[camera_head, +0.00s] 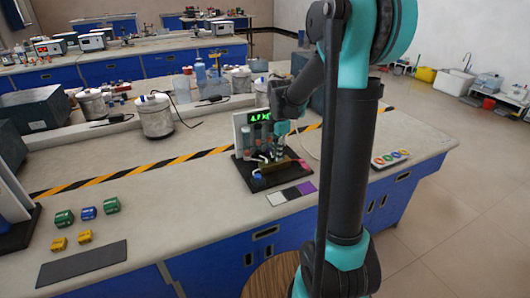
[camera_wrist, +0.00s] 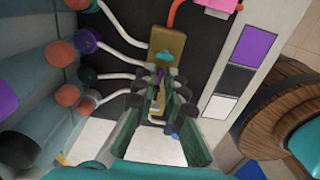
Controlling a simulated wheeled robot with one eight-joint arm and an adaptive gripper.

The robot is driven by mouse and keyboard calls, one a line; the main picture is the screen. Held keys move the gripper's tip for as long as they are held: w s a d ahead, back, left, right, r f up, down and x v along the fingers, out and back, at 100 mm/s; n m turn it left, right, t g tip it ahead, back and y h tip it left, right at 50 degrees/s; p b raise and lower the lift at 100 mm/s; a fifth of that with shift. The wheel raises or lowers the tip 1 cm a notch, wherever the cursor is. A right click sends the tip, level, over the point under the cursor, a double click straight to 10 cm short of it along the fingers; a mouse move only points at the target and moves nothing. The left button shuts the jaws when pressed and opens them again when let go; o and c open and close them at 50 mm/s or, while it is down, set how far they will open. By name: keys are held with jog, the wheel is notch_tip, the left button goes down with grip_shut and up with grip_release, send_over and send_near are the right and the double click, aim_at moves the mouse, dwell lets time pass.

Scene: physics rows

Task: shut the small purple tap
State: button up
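A brass manifold (camera_wrist: 165,45) with white tubes on its left lies on a black board (camera_wrist: 195,50) in the wrist view. A teal tap (camera_wrist: 163,57) sits on it. A small purple piece, likely the purple tap (camera_wrist: 160,75), shows just beyond my gripper's tips and is mostly hidden. My gripper (camera_wrist: 161,90) reaches down over the manifold, its two dark fingers on either side of the purple piece with a narrow gap between them. Contact is not clear. In the head view my gripper (camera_head: 281,147) is at the manifold (camera_head: 276,166), partly covering it.
Bottles with coloured caps (camera_wrist: 62,54) stand close on the left in the wrist view. A green-lit display (camera_head: 259,117) stands behind the rig. A purple square (camera_head: 306,187) lies on the bench front. A tray of coloured rings (camera_head: 390,158) is to the right.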

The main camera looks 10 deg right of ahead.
jog(key=shift+f, duration=0.15)
jog(key=shift+r, duration=0.3)
dwell(0.3)
grip_shut()
jog(key=m, duration=0.4)
jog(key=shift+m, duration=1.5)
